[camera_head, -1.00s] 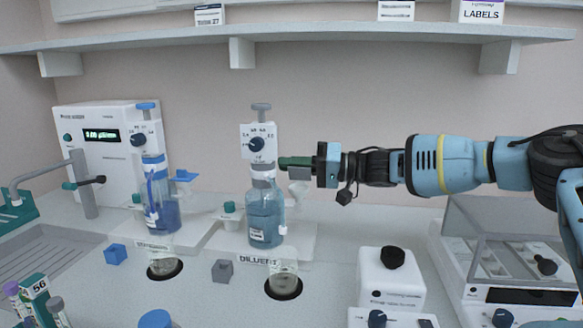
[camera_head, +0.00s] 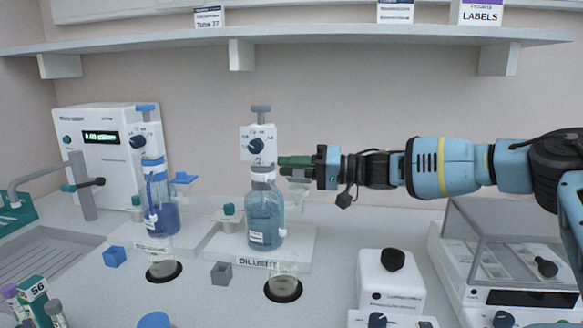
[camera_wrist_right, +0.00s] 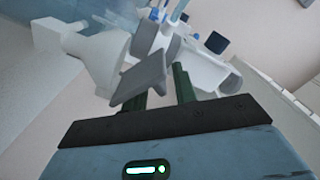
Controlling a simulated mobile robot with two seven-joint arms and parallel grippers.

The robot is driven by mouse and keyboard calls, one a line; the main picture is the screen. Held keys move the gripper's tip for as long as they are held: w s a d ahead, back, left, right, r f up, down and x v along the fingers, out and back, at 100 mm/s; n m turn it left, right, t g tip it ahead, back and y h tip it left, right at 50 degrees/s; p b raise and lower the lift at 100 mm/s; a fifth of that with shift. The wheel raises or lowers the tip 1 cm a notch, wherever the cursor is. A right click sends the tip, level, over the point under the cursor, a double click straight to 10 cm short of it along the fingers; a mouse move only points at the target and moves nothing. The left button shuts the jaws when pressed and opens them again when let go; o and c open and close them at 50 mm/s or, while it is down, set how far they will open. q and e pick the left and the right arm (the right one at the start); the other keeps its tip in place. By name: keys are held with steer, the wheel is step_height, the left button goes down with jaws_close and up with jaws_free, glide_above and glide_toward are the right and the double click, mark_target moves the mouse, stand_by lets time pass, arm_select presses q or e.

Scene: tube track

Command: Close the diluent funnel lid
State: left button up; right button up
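The diluent bottle (camera_head: 265,217) stands upright behind the DILUENT label, with blue liquid and a white dispenser head (camera_head: 258,144). A pale funnel (camera_head: 299,183) shows just right of its neck, partly hidden by my right gripper (camera_head: 296,166). In the right wrist view the white funnel (camera_wrist_right: 96,52) is at upper left. A grey flat plate (camera_wrist_right: 143,80), apparently its lid, stands tilted away from the funnel mouth. My right gripper (camera_wrist_right: 158,92) is open, its green fingers apart; the plate covers part of the left finger. I cannot tell whether they touch. My left gripper is out of view.
A second blue bottle (camera_head: 160,202) with a blue funnel lid stands to the left, before a white instrument (camera_head: 98,150). A shelf (camera_head: 330,36) runs above. A clear-lidded box (camera_head: 500,235) and a small white device (camera_head: 391,282) stand at right.

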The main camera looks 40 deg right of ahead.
steer(key=p+v, duration=0.3)
steer(key=v, duration=0.4)
steer(key=shift+s+d, duration=0.2)
steer(key=shift+s, duration=0.15)
stand_by(0.4)
